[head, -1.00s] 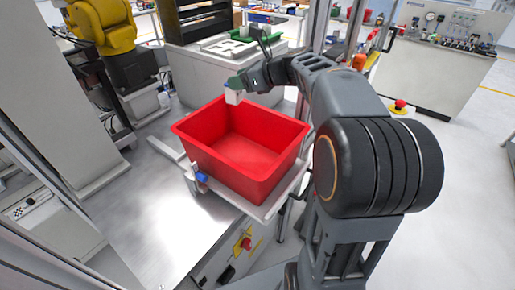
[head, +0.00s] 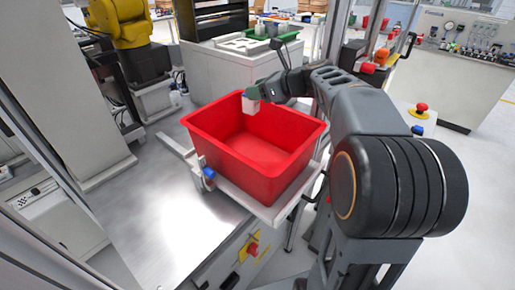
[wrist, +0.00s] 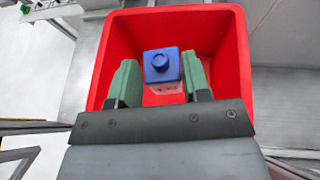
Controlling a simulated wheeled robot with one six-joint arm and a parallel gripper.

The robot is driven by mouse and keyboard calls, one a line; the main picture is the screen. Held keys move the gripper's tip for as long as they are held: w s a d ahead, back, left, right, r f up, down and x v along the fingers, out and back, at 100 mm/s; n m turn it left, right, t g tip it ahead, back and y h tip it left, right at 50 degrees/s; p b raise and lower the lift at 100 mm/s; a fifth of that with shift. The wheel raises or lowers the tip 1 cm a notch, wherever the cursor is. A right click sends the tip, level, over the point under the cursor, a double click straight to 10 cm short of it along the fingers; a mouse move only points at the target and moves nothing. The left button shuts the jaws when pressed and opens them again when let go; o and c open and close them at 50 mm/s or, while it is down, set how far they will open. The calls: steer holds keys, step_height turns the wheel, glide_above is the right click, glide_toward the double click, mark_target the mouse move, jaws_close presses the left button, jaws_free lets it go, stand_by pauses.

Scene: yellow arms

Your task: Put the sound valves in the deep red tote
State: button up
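The deep red tote (head: 262,178) sits on a light platform in the head view, with its open top facing up. It also fills much of the wrist view (wrist: 222,75). The visible part of its floor is bare. In the head view the valve (head: 251,106) hangs below the fingertips at the tote's far rim. In the wrist view it appears over the tote's opening. Its lower part is hidden in the wrist view.
A small blue-and-white part (head: 208,174) is at the platform's near left edge; I cannot tell what it is. A yellow robot arm (head: 117,22) stands at the back left. A grey cabinet (head: 225,72) stands behind the tote. The metal tabletop (head: 165,235) at the left is clear.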

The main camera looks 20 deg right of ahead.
steer(key=o, duration=0.5)
steer(key=v, duration=1.3)
steer(key=shift+s+d+r, duration=0.2)
steer(key=shift+d, duration=0.05)
